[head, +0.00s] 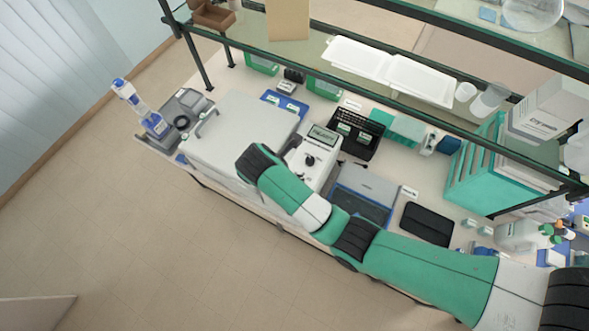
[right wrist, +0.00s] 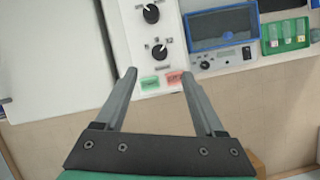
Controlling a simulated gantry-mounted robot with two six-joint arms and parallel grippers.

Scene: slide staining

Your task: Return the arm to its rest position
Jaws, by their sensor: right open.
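My right arm (head: 300,200) reaches in from the lower right of the head view, across the front of the bench. Its far end is beside the white instrument; its gripper is hidden in that view. In the right wrist view my right gripper (right wrist: 158,73) is open, with nothing between its fingers. The fingertips point at the lower front of a white panel with black knobs (right wrist: 152,13), near a green button (right wrist: 150,82) and a red button (right wrist: 175,77). I cannot tell whether they touch it. My left gripper is not in view.
A large white-lidded unit (head: 235,138) stands at the bench's left. A white instrument (head: 313,158), a blue-grey device (head: 362,190) and a black crate (head: 352,132) stand along the bench. A glass shelf with white trays (head: 420,78) spans above. The floor (head: 170,240) in front is clear.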

